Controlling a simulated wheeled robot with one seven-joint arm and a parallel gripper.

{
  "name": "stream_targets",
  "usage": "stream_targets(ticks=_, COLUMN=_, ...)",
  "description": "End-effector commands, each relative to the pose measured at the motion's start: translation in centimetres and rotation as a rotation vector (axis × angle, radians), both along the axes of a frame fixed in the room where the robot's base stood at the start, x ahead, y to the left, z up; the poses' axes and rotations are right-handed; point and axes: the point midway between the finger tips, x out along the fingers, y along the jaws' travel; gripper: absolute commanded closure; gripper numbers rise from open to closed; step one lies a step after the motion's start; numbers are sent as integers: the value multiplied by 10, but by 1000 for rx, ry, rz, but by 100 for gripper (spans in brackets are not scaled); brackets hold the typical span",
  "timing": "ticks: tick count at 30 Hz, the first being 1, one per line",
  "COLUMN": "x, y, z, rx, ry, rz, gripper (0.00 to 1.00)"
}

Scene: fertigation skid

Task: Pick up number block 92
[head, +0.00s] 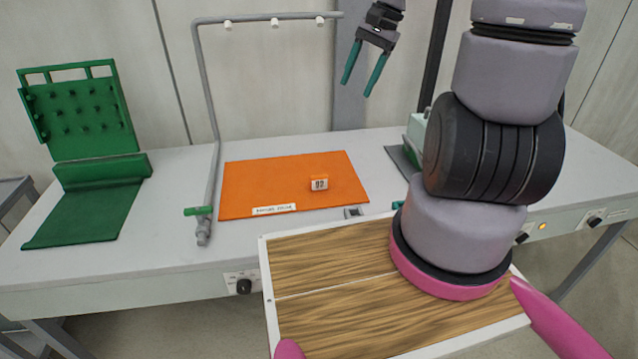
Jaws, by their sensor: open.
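The number block (319,184) is a small block with an orange top and a white front face that seems to read 92. It sits on the orange mat (260,185), right of the mat's middle. My gripper (358,82) has two green fingers pointing down and spread apart. It is open and empty, in the air above and behind the block, a little to its right in the picture. Nothing hides the block.
A green pegged stand (85,113) is at the left of the grey table. A grey pipe frame (208,120) rises left of the mat and reaches over its back. A wood-topped tray (340,262) is in front. The mat around the block is clear.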

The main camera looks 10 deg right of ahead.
Motion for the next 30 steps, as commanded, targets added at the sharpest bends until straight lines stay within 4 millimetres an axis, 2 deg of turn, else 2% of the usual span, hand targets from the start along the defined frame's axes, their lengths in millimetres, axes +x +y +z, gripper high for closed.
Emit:
stream_targets(ticks=1, x=6, y=-4, z=-20, rx=42, ry=52, rz=-34, gripper=38)
stream_targets(ticks=6, x=20, y=-7, z=-75, rx=192, ry=195, rz=-148, gripper=38)
stream_targets(ticks=15, x=37, y=-3, z=-160, rx=513, ry=415, rz=-372, gripper=38)
stream_targets(ticks=21, x=47, y=4, z=-196, rx=728, ry=519, rz=-508, gripper=38)
stream_targets(ticks=30, x=55, y=9, z=-216, rx=860, ry=571, rz=-589, gripper=38)
